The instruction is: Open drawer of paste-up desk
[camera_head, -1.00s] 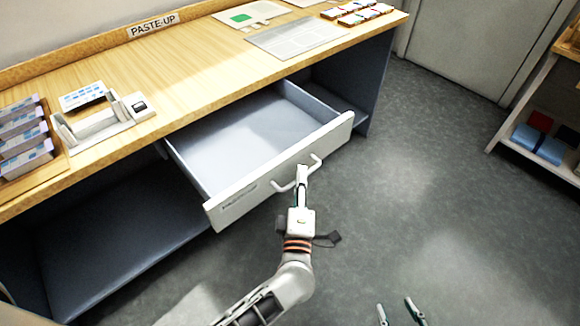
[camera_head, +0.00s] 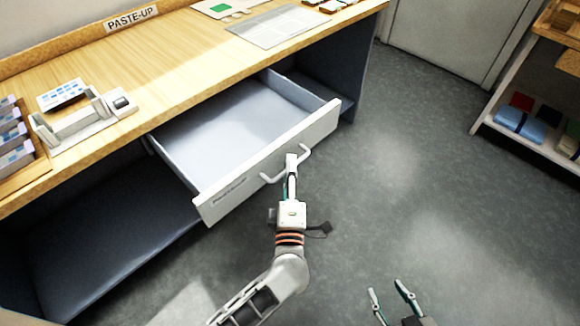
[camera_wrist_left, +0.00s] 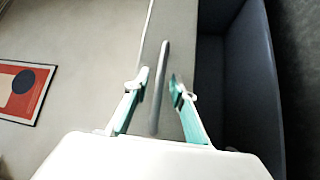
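The paste-up desk (camera_head: 190,62) has a wooden top and a dark body, with a "PASTE-UP" sign at its back. Its drawer (camera_head: 225,125) is pulled far out; the interior looks empty. The white front carries a pale bar handle (camera_head: 270,179), also seen in the wrist view (camera_wrist_left: 160,80). My left gripper (camera_head: 291,162) is at the handle. In the left wrist view its fingers (camera_wrist_left: 159,88) stand apart on either side of the bar, with visible gaps. My right gripper (camera_head: 387,289) is open and empty over the floor at the lower right; its arm is mostly out of frame.
On the desk are a white holder (camera_head: 80,125), a wooden tray of boxes (camera_head: 40,165) at the left edge and paper sheets (camera_head: 275,27). A shelf unit (camera_head: 481,118) with coloured items stands at the right. The grey floor (camera_head: 410,160) between is clear.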

